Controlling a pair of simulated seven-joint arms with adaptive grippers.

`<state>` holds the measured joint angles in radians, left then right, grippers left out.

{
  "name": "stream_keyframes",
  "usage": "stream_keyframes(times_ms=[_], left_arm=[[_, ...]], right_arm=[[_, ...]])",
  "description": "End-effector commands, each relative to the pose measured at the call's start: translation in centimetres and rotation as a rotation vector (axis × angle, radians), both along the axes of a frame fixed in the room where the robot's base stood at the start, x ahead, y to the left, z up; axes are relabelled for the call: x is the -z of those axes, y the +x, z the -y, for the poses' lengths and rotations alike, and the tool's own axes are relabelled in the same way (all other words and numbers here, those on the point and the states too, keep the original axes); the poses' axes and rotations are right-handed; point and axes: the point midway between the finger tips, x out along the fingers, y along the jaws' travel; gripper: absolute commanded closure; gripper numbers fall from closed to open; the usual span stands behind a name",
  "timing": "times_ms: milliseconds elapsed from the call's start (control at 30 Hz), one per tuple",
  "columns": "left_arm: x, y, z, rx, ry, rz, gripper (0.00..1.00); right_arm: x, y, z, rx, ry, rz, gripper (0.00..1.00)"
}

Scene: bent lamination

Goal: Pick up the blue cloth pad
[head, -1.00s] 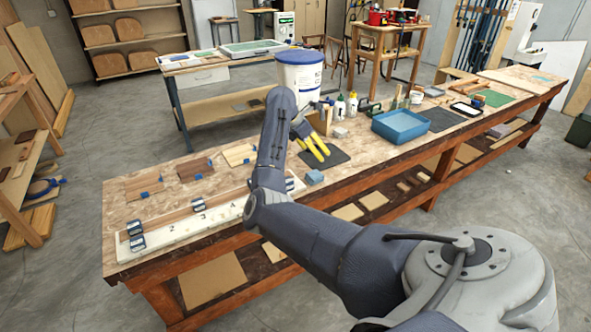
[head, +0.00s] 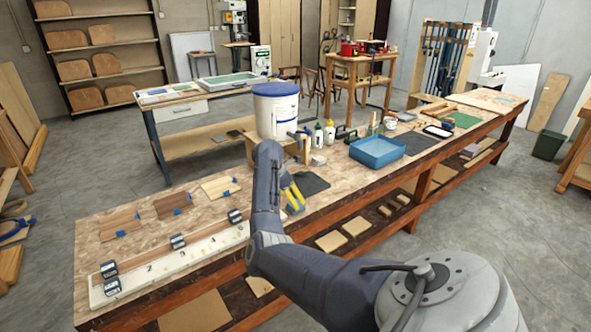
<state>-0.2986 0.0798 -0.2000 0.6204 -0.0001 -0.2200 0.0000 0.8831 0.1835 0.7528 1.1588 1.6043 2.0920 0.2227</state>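The blue cloth pad (head: 294,210) is a small blue patch near the front edge of the wooden workbench, just right of my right arm and partly covered by it. Yellow-handled tools (head: 292,192) lie just behind it, beside a dark mat (head: 312,183). My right arm comes in from the lower right and rises over the bench in front of the pad. Its gripper is hidden behind the arm, so I cannot see its fingers. My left gripper is not in view.
A white bucket (head: 277,114) with a blue lid stands behind the arm. A blue tray (head: 377,152) sits to the right. A long white form (head: 160,272) with black clamps lies along the left front, with wood sheets (head: 173,204) behind. Glue bottles (head: 317,137) stand mid-bench.

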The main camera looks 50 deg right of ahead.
Motion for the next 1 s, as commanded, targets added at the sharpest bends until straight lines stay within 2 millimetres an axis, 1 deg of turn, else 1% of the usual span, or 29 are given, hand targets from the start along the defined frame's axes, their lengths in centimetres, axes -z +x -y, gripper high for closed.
stream_keyframes(times_ms=[267, 500, 600, 733, 1000], left_arm=[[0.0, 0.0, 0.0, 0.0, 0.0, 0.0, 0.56], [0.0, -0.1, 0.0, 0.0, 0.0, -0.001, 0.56], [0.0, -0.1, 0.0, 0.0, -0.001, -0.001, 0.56], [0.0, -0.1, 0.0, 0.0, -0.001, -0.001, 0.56], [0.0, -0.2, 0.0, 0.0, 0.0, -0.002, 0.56]], right_arm=[[1.2, -0.2, 0.5, 0.0, 0.0, -0.002, 0.24], [3.9, -0.5, 1.6, -0.001, 0.0, -0.004, 0.24], [4.8, -0.5, 2.0, 0.0, 0.0, -0.002, 0.24], [5.4, -0.5, 2.2, -0.001, 0.0, -0.001, 0.24], [5.5, -0.5, 2.2, 0.0, 0.0, -0.001, 0.24]])
